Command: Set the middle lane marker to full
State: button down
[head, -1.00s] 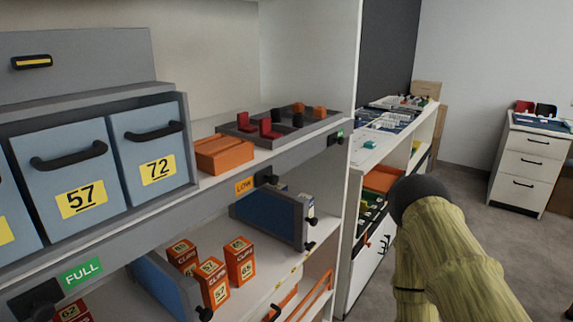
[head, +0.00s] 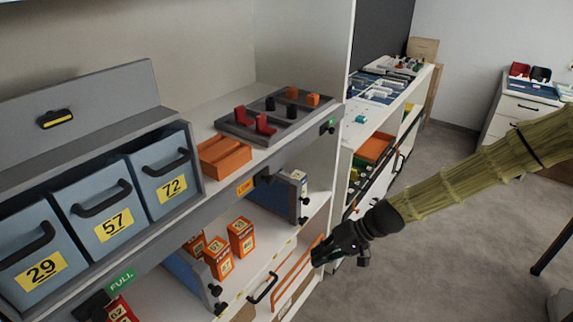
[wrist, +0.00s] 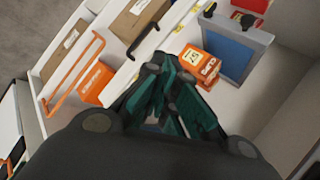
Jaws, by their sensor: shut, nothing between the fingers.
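The orange LOW marker (head: 244,187) is on the grey shelf-edge rail, in the middle, with a black part (head: 264,178) beside it on the right. To its left, a green FULL marker (head: 122,279) shows next to a black block. At the rail's right end is a small green marker (head: 327,127) beside a black knob; its text is unreadable. My gripper (head: 338,258) is shut and empty, below and right of the LOW marker and apart from the rail. In the wrist view, its fingers (wrist: 168,88) are together; no marker is visible there.
Orange cartons (head: 241,237) stand on the shelf below the rail, between blue dividers (head: 270,207). Blue bins (head: 113,214) and an orange tray (head: 224,156) are above. An orange handle (wrist: 73,80) and a black handle (head: 263,288) stick out near my gripper.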

jog(key=w+d+r+n+y+p, duration=0.1)
jog(key=w+r, duration=0.2)
jog(key=r, duration=0.7)
jog(key=w+d+r+n+y+p, duration=0.1)
jog(key=w+r+y+p, duration=0.1)
jog(key=r, duration=0.8)
jog(key=w+r+y+p, duration=0.1)
jog(key=w+r+y, duration=0.1)
jog(key=r, duration=0.8)
jog(key=shift+w+d+n+t+p, duration=0.35)
jog(key=shift+w+d+n+t, duration=0.05)
jog(key=shift+w, duration=0.5)
jog(key=p, duration=0.4)
send_near(267, 171)
jog(key=w+a, duration=0.2)
jog(key=w, duration=0.1)
jog(key=shift+s+a+f+p, duration=0.25)
jog(key=shift+s+a+p, duration=0.15)
jog(key=shift+a, duration=0.1)
jog(key=shift+s+a+f+p, duration=0.35)
jog(key=shift+s+a, duration=0.1)
jog(key=shift+a, duration=0.1)
jog(key=shift+s+a+f, duration=0.35)
jog(key=shift+a, duration=0.05)
